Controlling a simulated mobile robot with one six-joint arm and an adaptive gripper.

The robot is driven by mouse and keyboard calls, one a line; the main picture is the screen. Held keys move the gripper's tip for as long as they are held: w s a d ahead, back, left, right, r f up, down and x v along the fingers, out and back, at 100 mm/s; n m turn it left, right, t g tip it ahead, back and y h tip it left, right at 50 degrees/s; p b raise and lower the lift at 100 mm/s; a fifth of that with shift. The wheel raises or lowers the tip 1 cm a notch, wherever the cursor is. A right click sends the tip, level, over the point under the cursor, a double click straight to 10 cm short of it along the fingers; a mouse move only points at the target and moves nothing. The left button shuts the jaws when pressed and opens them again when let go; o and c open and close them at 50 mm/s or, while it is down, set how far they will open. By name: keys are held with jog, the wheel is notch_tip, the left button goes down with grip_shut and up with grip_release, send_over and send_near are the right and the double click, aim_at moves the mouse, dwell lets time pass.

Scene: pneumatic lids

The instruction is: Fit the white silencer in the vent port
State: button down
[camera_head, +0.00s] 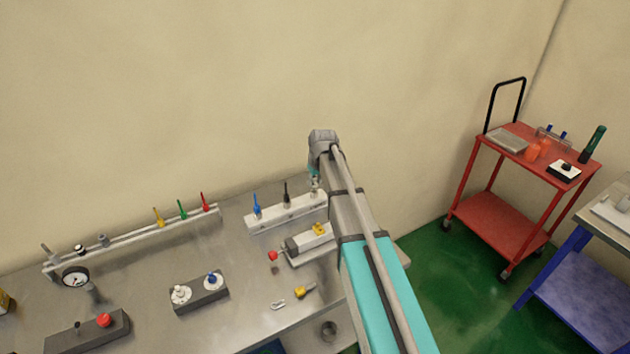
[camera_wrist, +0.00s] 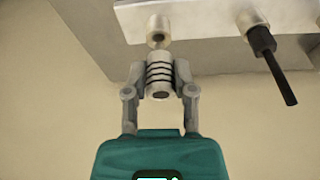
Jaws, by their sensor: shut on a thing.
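My gripper (camera_wrist: 160,78) is shut on the white silencer (camera_wrist: 159,71), a pale ribbed cylinder with dark rings, in the wrist view. Just above it there, in line with it, is a pale round fitting (camera_wrist: 157,24) on the light manifold bar (camera_wrist: 205,18); it looks like the vent port. I cannot tell whether silencer and fitting touch. In the head view my gripper (camera_head: 314,181) is at the right end of the white manifold bar (camera_head: 270,221); the arm and small size hide the silencer's detail.
A black fitting with a dark tube (camera_wrist: 262,40) stands beside the port; the bar also carries a blue one (camera_head: 256,206). A yellow-topped block (camera_head: 308,243) and a red knob (camera_head: 272,255) are in front. A rail (camera_head: 130,240) with coloured fittings runs along the wall.

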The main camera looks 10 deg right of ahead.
jog(key=shift+s+b+x, duration=0.25)
jog(key=shift+b+x, duration=0.9)
dwell(0.4)
jog(key=shift+c, duration=1.8)
grip_release()
jog(key=shift+d+f, duration=0.1)
jog(key=shift+p+v, duration=3.45)
jog(key=shift+v, duration=0.15)
jog(key=shift+f, duration=0.1)
jog(key=s+f+m+g+b, duration=0.1)
jog(key=s, duration=1.2)
jog(key=s+f+m+g+b, duration=0.1)
jog(key=s+f+m+b, duration=0.1)
jog(key=s, duration=1.2)
jog(key=shift+a+f+g+h, duration=0.3)
jog(key=shift+a+h, duration=0.1)
